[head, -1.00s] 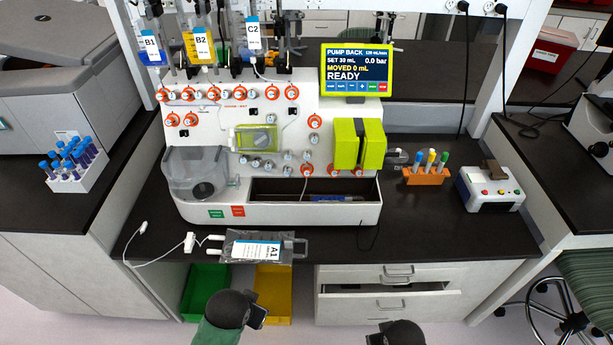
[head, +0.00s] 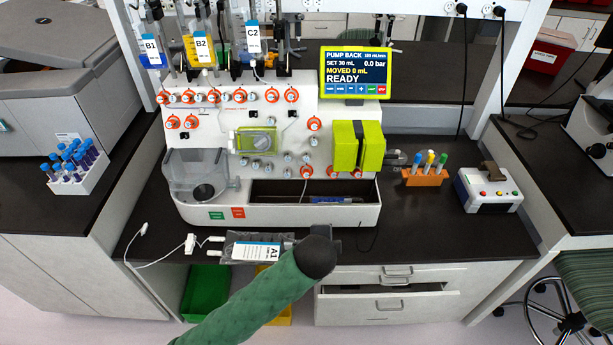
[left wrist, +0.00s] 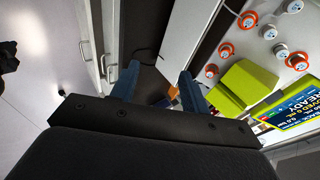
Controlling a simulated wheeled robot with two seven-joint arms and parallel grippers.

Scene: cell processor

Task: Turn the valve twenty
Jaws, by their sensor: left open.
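The cell processor (head: 280,212) is a white machine on the dark bench. Its front carries several round valves with orange-red rings, such as one at the right of the panel (head: 314,123) and one along the lower edge (head: 306,171). I cannot read which is valve twenty. In the left wrist view, orange-ringed valves (left wrist: 227,50) show at the upper right. My left gripper (left wrist: 158,88) is open and empty, its blue fingers apart and clear of the valves. In the head view its fingers are hidden by my green-sleeved arm, whose dark end is over the bench's front edge. My right gripper is not in view.
A yellow-green pump cover (head: 345,146) juts from the panel's right. The screen (head: 356,72) reads PUMP BACK and READY. A bag labelled A1 (head: 256,250) lies at the bench front beside my arm. An orange tube rack (head: 426,178) stands right. A drawer (head: 390,302) is partly open.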

